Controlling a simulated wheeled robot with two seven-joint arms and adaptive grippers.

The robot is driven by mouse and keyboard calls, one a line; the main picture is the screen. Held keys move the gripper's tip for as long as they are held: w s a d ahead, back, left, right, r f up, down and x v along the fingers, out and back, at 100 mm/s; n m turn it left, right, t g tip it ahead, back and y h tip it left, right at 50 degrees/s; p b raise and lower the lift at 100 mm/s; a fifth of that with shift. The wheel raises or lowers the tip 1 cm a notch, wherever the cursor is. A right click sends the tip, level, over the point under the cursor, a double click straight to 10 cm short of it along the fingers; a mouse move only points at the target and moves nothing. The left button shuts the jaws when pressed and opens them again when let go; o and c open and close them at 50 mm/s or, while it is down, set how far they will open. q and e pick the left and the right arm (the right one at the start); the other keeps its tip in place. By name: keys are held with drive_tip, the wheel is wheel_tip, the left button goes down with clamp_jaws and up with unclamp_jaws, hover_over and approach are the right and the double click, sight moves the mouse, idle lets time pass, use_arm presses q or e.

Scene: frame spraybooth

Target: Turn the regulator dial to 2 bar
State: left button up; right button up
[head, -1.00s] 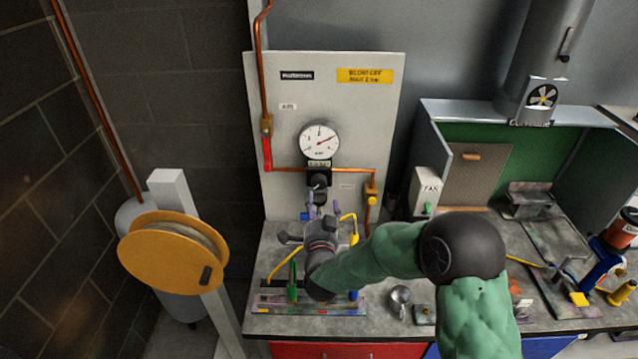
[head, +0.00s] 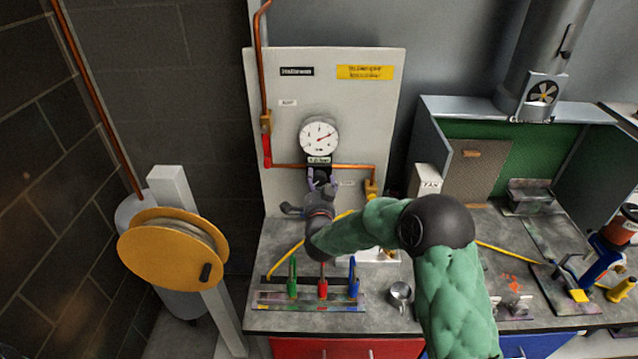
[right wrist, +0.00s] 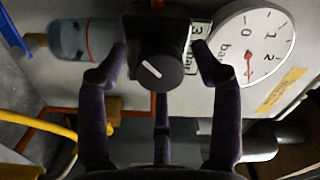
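The regulator dial is a black knob with a white mark, in the middle of the right wrist view (right wrist: 158,72). In the head view it is mostly hidden behind my right gripper (head: 321,182). In the right wrist view the fingers of my right gripper (right wrist: 163,62) stand spread on either side of the knob, with gaps visible, so they are open. The round white pressure gauge (head: 319,138) sits above it, with a red needle. The gauge also shows in the right wrist view (right wrist: 262,40). A label (right wrist: 197,50) beside the knob shows "3" and "bar", partly covered. My left gripper is out of view.
The grey panel (head: 284,140) carries copper pipe and a red-handled valve (head: 267,152). On the bench below are green (head: 293,280), red (head: 323,285) and blue (head: 354,280) upright items in a rack, and a metal cup (head: 400,293). A yellow hose reel (head: 172,249) stands left.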

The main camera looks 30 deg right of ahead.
drive_tip(key=c, duration=0.9)
drive_tip(key=shift+o, duration=0.2)
drive_tip(key=shift+n, duration=0.3)
drive_tip(key=shift+n+b, duration=0.3)
drive_tip(key=shift+n, duration=0.3)
drive_tip(key=n, duration=0.2)
drive_tip(key=shift+n, duration=0.3)
drive_tip(key=n, duration=0.4)
drive_tip(key=shift+g, duration=0.3)
drive_tip(key=n+p, duration=0.1)
drive_tip(key=n, duration=0.4)
drive_tip(key=shift+n+p, duration=0.35)
drive_tip(key=shift+n, duration=0.05)
